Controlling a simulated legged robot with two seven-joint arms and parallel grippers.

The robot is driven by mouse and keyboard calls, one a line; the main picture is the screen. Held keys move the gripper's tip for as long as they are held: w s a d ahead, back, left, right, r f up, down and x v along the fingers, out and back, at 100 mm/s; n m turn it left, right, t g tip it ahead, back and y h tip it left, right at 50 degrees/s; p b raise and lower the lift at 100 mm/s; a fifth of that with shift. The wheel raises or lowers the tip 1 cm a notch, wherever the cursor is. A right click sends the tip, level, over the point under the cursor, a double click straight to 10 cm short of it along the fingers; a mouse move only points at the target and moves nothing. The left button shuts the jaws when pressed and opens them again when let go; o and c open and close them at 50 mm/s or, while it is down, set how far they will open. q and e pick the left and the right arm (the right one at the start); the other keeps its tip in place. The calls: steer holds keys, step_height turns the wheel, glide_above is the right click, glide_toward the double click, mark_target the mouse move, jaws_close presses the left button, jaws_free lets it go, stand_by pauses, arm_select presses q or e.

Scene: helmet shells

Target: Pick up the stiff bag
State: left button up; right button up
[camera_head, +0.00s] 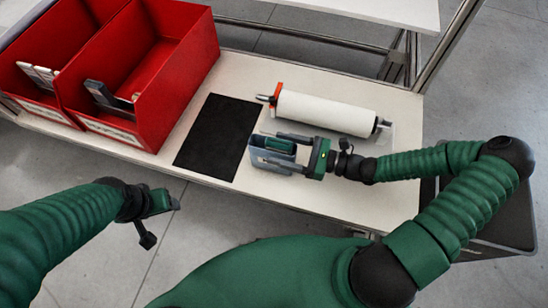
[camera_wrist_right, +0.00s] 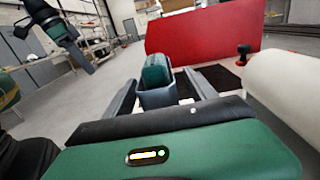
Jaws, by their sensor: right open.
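A small blue-grey open-topped holder (camera_head: 262,160) stands on the white table with a dark green block-like item (camera_head: 280,145) in it. I take this pair for the stiff bag, but cannot tell which part is the bag. In the right wrist view the holder (camera_wrist_right: 157,98) and green item (camera_wrist_right: 156,70) sit between my fingers. My right gripper (camera_head: 272,147) is open, with one finger along each side of the holder; whether they touch it is unclear. My left gripper (camera_head: 162,204) is empty, off the table's front edge; its finger opening is not clear.
A black mat (camera_head: 217,137) lies left of the holder. A white roll (camera_head: 325,112) with an orange end lies just behind my right gripper. Two red bins (camera_head: 180,75) fill the table's left end. A dark crate (camera_head: 500,220) stands right of the table.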

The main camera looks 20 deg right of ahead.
mark_target(272, 148)
steer(key=x, duration=0.3)
steer(key=shift+d, duration=0.2)
steer(key=c, duration=0.6)
steer(key=shift+s+a, duration=0.1)
jaws_close()
